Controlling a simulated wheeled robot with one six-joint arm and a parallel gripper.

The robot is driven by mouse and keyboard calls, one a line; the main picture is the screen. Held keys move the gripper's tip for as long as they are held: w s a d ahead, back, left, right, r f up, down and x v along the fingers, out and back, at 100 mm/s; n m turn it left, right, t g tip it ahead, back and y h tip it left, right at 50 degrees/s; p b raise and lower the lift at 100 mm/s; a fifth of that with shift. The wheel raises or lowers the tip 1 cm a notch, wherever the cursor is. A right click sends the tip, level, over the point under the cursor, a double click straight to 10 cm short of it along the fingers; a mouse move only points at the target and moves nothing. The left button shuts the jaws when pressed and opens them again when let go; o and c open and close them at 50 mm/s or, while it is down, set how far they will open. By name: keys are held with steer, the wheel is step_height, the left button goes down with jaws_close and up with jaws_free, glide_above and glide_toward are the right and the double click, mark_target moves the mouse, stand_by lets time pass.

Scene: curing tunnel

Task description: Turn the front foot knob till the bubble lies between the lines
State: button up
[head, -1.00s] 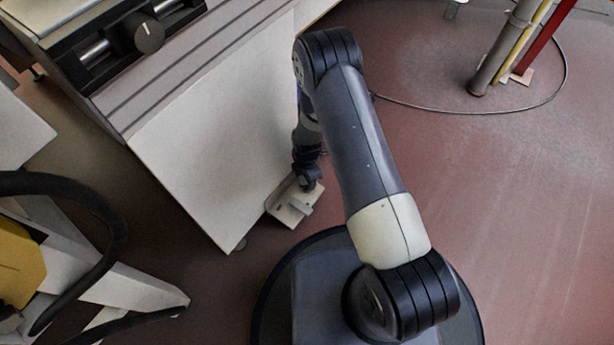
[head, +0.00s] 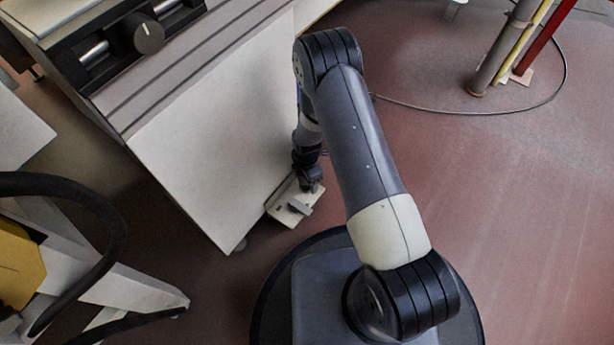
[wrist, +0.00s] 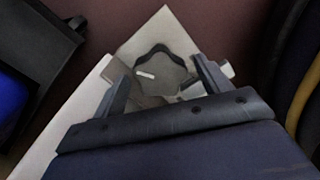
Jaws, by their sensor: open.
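The front foot knob (wrist: 160,68) is a dark, lobed knob with a white mark on its top, seen in the wrist view on a pale plate (wrist: 165,24). My gripper (wrist: 160,74) is open, with one finger to each side of the knob. I see gaps and cannot tell if either finger touches it. A small pale grey cylinder-like part (wrist: 226,70) sits just right of the right finger, partly hidden by it. In the head view the plate (head: 287,213) lies low beside the cabinet, with my gripper (head: 311,186) over it. No bubble or lines can be made out.
The large white cabinet (head: 210,150) stands directly left of my arm. A black dial (head: 149,33) is on its top unit. A white frame with a black hose (head: 110,225) stands at lower left. A cable (head: 480,111) loops over the open red floor at right.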

steer(key=shift+r, duration=0.1)
step_height(320, 180, up, 11)
steer(key=p, duration=0.4)
steer(key=shift+f, duration=0.2)
step_height(320, 180, down, 11)
steer(key=b, duration=0.4)
steer(key=shift+r, duration=0.1)
